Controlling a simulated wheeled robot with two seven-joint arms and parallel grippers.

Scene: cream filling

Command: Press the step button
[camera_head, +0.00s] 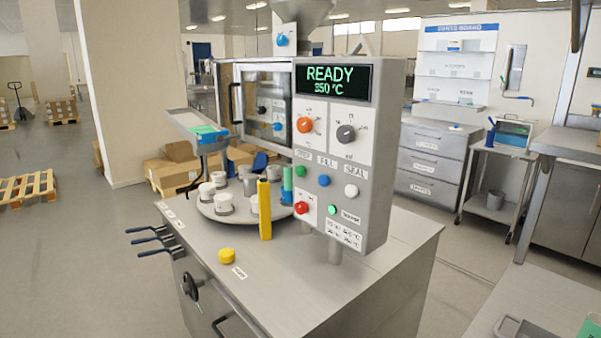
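The control panel (380,150) of the machine stands upright at the centre, with a display (334,81) reading READY and 350 °C. Below two knobs is a row of three round buttons: a green button (300,171) at left, a blue button (323,180) labelled FILL and a white button (351,190) labelled SEAL. The label above the green button is small and looks like STEP. Lower down are a red button (301,208) and a small lit green button (332,210). Neither of my grippers is in view.
A round turntable (232,216) with several white cups is left of the panel. A yellow post (264,208) stands before it. A yellow button (227,256) sits on the steel tabletop (290,280). The tabletop's front is mostly clear. A bench (555,300) is at lower right.

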